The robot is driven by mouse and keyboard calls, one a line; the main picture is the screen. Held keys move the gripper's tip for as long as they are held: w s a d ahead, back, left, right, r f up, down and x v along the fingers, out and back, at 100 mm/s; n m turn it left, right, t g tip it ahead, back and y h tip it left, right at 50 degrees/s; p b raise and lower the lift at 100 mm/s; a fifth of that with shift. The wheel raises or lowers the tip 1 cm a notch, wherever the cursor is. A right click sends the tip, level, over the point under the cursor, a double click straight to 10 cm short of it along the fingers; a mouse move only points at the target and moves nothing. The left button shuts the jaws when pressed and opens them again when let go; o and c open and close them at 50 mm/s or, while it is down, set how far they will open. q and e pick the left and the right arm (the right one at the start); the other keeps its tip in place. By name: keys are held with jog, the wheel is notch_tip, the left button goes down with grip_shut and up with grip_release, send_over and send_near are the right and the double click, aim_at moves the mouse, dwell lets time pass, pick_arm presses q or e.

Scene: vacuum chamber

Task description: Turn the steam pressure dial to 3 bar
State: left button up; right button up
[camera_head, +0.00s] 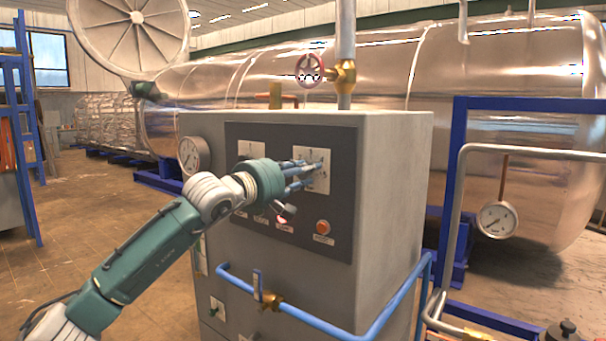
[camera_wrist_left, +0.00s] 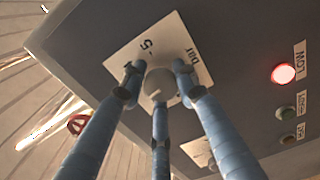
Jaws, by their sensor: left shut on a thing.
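The steam pressure dial is a round grey knob (camera_wrist_left: 158,84) on a white plate with "Bar" and a 5 printed on it. In the head view its plate (camera_head: 318,155) is the right one of two on the dark panel, and the fingers cover most of the knob. My left gripper (camera_head: 304,174) reaches the plate from the left. In the left wrist view its three blue fingers (camera_wrist_left: 160,78) are closed around the knob. The pointer and most scale marks are hidden or too small to read. My right gripper is not in view.
The grey cabinet (camera_head: 390,200) carries the dark panel (camera_head: 341,190), with a second white plate (camera_head: 251,149) and an orange button (camera_head: 322,227). A lit red lamp (camera_wrist_left: 283,74) is marked LOW. A gauge (camera_head: 192,155) sits on the left side, and blue pipe (camera_head: 330,327) runs across the front.

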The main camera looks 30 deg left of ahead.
pick_arm(q)
jog(key=shift+d+f+m, duration=0.15)
jog(key=shift+m, duration=0.55)
jog(key=shift+d+f, duration=0.1)
jog(key=shift+f, duration=0.1)
jog(key=o, duration=1)
jog(key=shift+o, duration=0.6)
jog(key=shift+r, duration=0.2)
jog(key=shift+s, duration=0.1)
